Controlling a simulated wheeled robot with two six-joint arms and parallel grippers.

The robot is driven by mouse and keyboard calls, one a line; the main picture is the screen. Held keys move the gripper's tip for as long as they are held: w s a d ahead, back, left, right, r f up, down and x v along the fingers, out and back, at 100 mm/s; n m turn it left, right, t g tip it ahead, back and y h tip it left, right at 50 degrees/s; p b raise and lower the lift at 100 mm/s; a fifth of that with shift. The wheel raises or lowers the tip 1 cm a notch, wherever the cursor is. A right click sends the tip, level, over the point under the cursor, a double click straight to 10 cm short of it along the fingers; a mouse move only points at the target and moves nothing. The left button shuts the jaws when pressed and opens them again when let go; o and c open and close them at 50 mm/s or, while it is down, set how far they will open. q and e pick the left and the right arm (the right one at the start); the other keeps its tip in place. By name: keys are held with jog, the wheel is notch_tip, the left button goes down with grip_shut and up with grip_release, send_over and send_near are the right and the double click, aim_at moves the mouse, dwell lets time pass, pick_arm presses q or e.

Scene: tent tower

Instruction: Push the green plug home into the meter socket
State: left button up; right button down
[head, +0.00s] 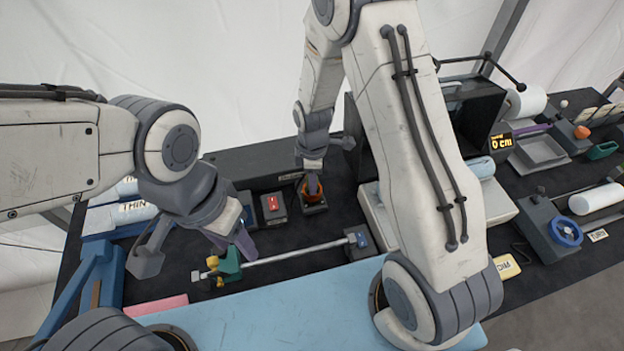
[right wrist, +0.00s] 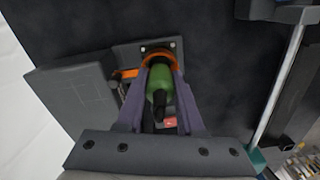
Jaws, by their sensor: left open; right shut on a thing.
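The green plug (right wrist: 159,84) has a dark end and lies between the purple fingers of my right gripper (right wrist: 163,95) in the right wrist view. My right gripper is shut on it. The plug lines up with the orange ring of the meter socket (right wrist: 148,53); how deep it sits cannot be told. In the head view my right gripper (head: 313,182) is over the socket's orange part (head: 312,191), and the plug is hidden there. My left gripper (head: 238,240) is open and empty, above the bench near a green clamp (head: 229,262).
A grey box with a red button (head: 272,203) stands just left of the socket. A metal rod (head: 300,252) runs in front, from the green clamp to a dark block (head: 357,240). A long dark box (head: 265,178) stands behind. A light blue panel (head: 270,310) lies nearest me.

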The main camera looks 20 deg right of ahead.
jog(key=shift+c, duration=2.3)
grip_release()
notch_tip(320, 180, up, 9)
jog(key=shift+b, duration=1)
jog(key=shift+r, duration=0.7)
jog(key=s+a+r+m+b, duration=0.1)
jog(key=s+a+r+m, duration=0.2)
jog(key=s, duration=0.8)
jog(key=s+a+r+m+y+b, duration=0.1)
jog(key=s+a+m, duration=0.4)
jog(key=s, duration=0.6)
jog(key=shift+s+a+r+b, duration=0.3)
jog(key=shift+s+r+b, duration=0.15)
jog(key=shift+r, duration=0.45)
